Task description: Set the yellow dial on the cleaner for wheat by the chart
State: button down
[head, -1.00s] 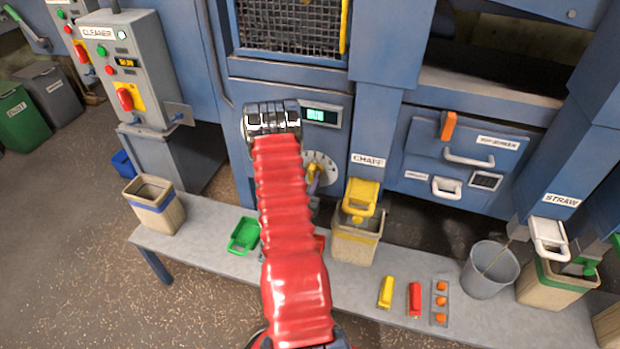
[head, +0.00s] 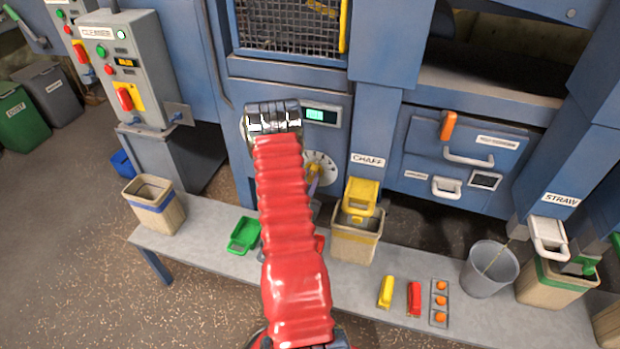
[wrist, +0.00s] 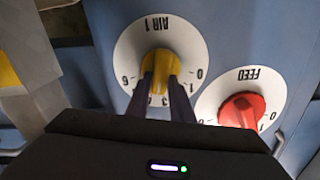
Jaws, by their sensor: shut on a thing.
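The yellow dial knob (wrist: 158,66) sits on a white round dial plate marked AIR 1 (wrist: 128,50), upside down in the wrist view. My gripper (wrist: 162,80) has its two dark fingers closed on either side of the knob. The numbers below the knob are partly hidden by the fingers. In the head view, part of the dial plate (head: 326,166) shows beside my red arm on the blue machine front, below a small lit display (head: 319,115). My arm hides the rest. I cannot make out a setting chart.
A red FEED knob (wrist: 242,110) is close beside the yellow one. The bench (head: 215,222) below holds a yellow-topped CHAFF bin (head: 355,246), a green scoop (head: 244,235), a beige bin (head: 155,208) and a bucket (head: 489,272). A CLEANER control box (head: 135,85) stands left.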

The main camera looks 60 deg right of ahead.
jog(key=shift+s+m, duration=0.1)
jog(key=shift+m, duration=1)
jog(key=c, duration=1.6)
grip_release()
jog(key=shift+o, duration=0.2)
jog(key=shift+a, duration=0.1)
jog(key=s+a, duration=0.2)
jog(key=a, duration=1.1)
jog(key=shift+a, duration=0.25)
jog(key=shift+s+f, duration=0.1)
jog(key=shift+f, duration=0.1)
